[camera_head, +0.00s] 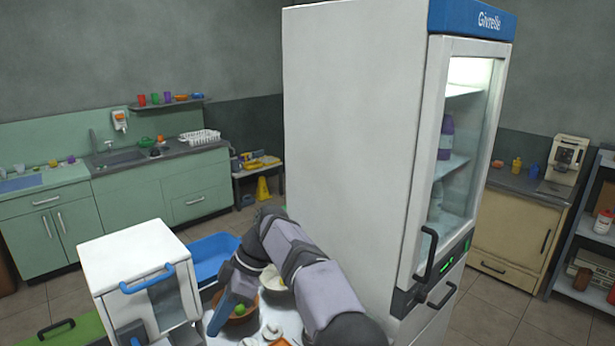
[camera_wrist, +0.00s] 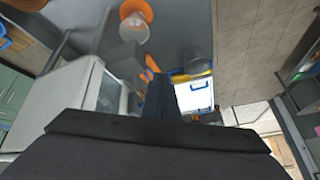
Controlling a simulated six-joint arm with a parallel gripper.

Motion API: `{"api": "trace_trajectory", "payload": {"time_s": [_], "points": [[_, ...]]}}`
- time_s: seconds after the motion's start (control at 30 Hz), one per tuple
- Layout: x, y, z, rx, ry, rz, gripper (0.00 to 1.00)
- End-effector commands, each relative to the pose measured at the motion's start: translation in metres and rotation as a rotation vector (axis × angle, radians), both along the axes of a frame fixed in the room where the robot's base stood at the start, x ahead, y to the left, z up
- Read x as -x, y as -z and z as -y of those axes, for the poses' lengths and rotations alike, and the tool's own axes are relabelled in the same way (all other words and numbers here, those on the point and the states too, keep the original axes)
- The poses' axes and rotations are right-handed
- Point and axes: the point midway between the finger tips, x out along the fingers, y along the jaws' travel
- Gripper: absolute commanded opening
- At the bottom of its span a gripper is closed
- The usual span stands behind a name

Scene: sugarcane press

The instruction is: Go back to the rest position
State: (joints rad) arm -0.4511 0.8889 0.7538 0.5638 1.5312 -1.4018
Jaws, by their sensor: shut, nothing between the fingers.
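My arm reaches from the bottom of the head view over a white worktop (camera_head: 258,323), bent at the elbow. My gripper (camera_head: 222,318) points down beside a brown bowl with a green item (camera_head: 240,311). It is shut and empty. In the wrist view the dark gripper (camera_wrist: 160,92) shows in the middle, its fingers together, with nothing held. Part of the worktop is hidden behind my arm.
A tall white fridge (camera_head: 350,130) stands close to the right of my arm. A white box-shaped machine with a blue handle (camera_head: 125,262) stands left of the gripper. A blue tray (camera_head: 212,250) lies behind. Green counters (camera_head: 130,190) line the back wall.

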Motion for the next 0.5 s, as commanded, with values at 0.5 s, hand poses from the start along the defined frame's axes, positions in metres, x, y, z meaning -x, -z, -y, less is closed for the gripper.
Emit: {"api": "trace_trajectory", "payload": {"time_s": [0.5], "points": [[0.024, 0.036, 0.184, 0.353, 0.858, -0.163, 0.0]]}}
